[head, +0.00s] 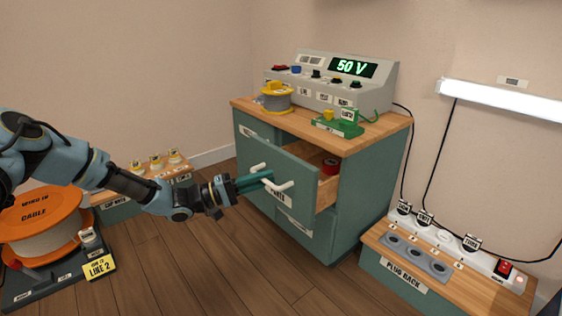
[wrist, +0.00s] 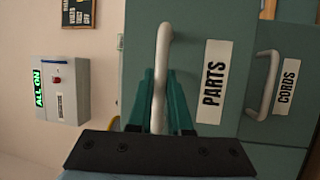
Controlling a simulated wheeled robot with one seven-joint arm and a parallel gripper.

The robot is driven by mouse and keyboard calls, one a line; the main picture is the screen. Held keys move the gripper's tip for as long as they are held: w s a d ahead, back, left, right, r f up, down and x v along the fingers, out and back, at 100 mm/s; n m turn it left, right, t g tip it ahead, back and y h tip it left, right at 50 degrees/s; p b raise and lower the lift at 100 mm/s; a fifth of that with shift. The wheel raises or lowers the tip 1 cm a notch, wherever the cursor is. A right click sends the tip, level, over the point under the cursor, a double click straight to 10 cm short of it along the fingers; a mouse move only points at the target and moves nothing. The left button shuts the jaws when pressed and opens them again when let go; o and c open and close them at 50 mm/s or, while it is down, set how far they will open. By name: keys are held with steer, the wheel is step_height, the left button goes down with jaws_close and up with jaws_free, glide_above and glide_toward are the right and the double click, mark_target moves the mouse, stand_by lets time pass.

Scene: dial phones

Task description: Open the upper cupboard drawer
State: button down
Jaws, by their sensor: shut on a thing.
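The green cupboard (head: 362,178) stands against the wall with a wooden top. Its upper drawer (head: 300,176), labelled PARTS, is pulled part of the way out, and a red spool (head: 330,167) shows inside. The drawer's pale bar handle (head: 284,187) sticks out from its front. My gripper (head: 262,181) reaches it from the left and is shut on this handle. In the wrist view, the handle (wrist: 163,50) runs between the green fingers (wrist: 158,100), beside the PARTS label. The lower drawer (wrist: 285,60), labelled CORDS, is shut.
A grey 50 V power unit (head: 332,78), a cable spool (head: 277,98) and a green device (head: 338,123) stand on the cupboard top. A plug rack (head: 405,283) stands at right. An orange cable reel (head: 42,222) is at left. The floor before the cupboard is clear.

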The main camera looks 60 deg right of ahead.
steer(key=w+a+p, duration=0.4)
steer(key=a+p, duration=0.1)
steer(key=a, duration=0.7)
steer(key=c, duration=0.8)
jaws_free()
steer(key=shift+c, duration=0.2)
steer(key=p+v, duration=0.2)
steer(key=v, duration=0.8)
steer(key=shift+w+a, duration=0.25)
steer(key=shift+a, duration=0.05)
